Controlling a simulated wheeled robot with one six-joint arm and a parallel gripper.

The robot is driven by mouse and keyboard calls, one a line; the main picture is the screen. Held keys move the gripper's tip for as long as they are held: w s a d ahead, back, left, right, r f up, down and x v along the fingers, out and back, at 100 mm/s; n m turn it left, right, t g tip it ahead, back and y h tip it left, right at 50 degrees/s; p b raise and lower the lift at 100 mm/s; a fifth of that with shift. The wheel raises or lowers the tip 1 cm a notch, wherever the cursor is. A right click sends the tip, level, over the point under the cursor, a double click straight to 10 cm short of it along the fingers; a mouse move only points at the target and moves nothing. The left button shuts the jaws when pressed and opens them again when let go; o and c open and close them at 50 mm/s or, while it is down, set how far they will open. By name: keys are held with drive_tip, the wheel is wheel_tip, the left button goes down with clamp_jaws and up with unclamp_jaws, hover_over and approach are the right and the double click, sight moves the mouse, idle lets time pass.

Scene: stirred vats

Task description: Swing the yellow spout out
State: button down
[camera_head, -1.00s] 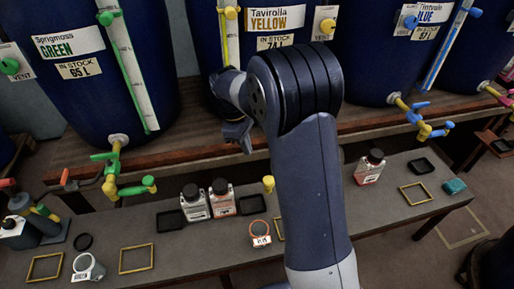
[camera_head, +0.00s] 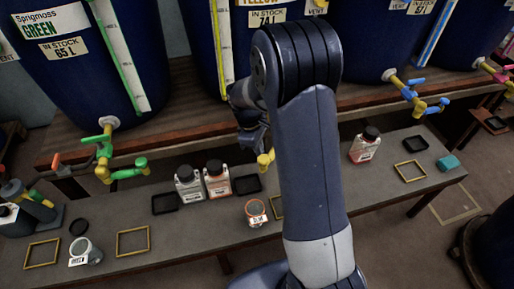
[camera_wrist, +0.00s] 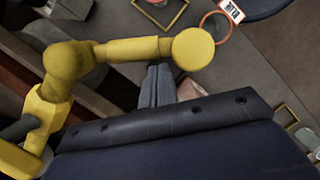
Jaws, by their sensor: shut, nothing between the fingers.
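The yellow spout (camera_head: 265,160) shows just left of my arm in the head view, under the vat labelled yellow; my arm hides most of its tap. In the wrist view the yellow spout (camera_wrist: 135,50) runs from a thick elbow at the left to a round end at the right. My gripper (camera_head: 256,145) is at the spout in the head view. In the wrist view the fingers of my gripper (camera_wrist: 158,72) are together, with their tips close beside the spout pipe. I cannot tell whether they touch it. They hold nothing.
The green spout (camera_head: 128,172) is at the left and the blue spout (camera_head: 432,106) at the right. Below on the bench (camera_head: 185,242) stand two bottles (camera_head: 203,183), an orange-rimmed jar (camera_head: 256,212) and several frames. Another bottle (camera_head: 365,147) stands right of my arm.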

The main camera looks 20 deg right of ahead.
drive_tip(key=shift+s+d+n, duration=0.1)
drive_tip(key=shift+s+n, duration=0.15)
drive_tip(key=shift+n, duration=0.05)
drive_tip(key=shift+s+d, duration=0.1)
drive_tip(key=shift+s, duration=0.05)
drive_tip(key=shift+s+d+r+n+p, duration=0.1)
drive_tip(key=shift+s+d+n+p, duration=0.2)
drive_tip(key=shift+n, duration=0.3)
drive_tip(key=shift+s+d+n+p, duration=0.2)
drive_tip(key=shift+s+n, duration=0.2)
drive_tip(key=shift+n, duration=0.2)
drive_tip(key=shift+s+d+n+t+p, duration=0.4)
drive_tip(key=shift+s+d+n+p, duration=0.3)
drive_tip(key=shift+d+n, duration=0.45)
drive_tip(key=shift+s+d+n+t+p, duration=0.4)
drive_tip(key=shift+s+d+n+p, duration=0.45)
drive_tip(key=shift+n, duration=0.5)
drive_tip(key=shift+d, duration=0.2)
drive_tip(key=shift+w, duration=0.1)
